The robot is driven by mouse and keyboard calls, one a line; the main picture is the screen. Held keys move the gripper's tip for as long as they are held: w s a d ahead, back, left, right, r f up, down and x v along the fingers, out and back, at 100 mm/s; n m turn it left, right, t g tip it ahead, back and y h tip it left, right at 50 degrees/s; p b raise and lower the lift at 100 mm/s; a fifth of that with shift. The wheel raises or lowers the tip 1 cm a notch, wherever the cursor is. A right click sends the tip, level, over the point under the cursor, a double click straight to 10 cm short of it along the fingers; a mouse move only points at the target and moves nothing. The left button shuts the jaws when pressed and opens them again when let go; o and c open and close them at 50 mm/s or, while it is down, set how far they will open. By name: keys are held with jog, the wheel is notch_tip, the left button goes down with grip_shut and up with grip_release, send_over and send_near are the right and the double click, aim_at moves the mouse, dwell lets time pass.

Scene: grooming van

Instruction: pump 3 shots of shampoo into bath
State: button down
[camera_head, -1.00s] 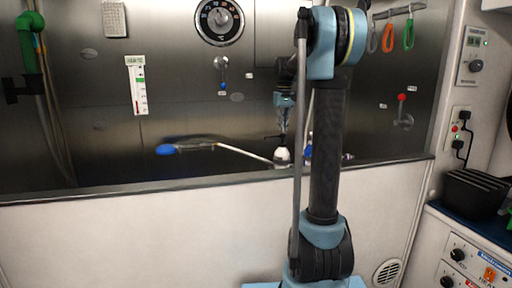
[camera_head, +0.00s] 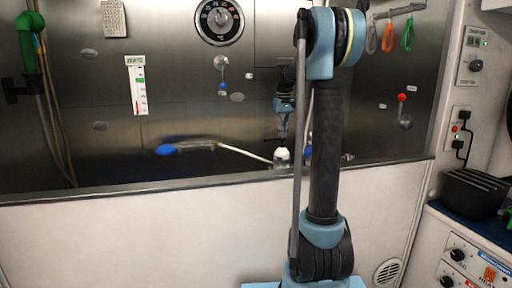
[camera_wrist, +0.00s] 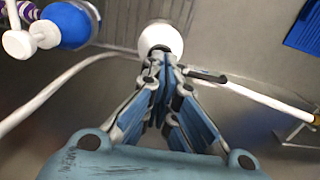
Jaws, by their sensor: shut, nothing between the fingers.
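A white bottle with a dark pump top stands in the bath, in the head view (camera_head: 281,158) and at the top middle of the wrist view (camera_wrist: 161,38). I cannot read a label on it. My gripper (camera_head: 283,138) is shut and empty, pointing down right over this bottle. In the wrist view its fingertips (camera_wrist: 165,62) overlap the pump top and seem to touch it; they hide most of it. A dark spout (camera_wrist: 206,76) sticks out to the right of the fingertips. The metal bath (camera_head: 100,190) shows its front rim; its floor is mostly hidden.
A blue bottle with a white pump (camera_wrist: 68,24) stands left of the white one in the wrist view, beside a purple-striped item (camera_wrist: 22,8). A blue ridged object (camera_wrist: 304,28) is at upper right.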

jog(key=shift+r, duration=1.6)
jog(key=shift+f, duration=0.1)
jog(key=shift+f, duration=1.5)
jog(key=shift+r, duration=1.6)
jog(key=shift+r, duration=0.1)
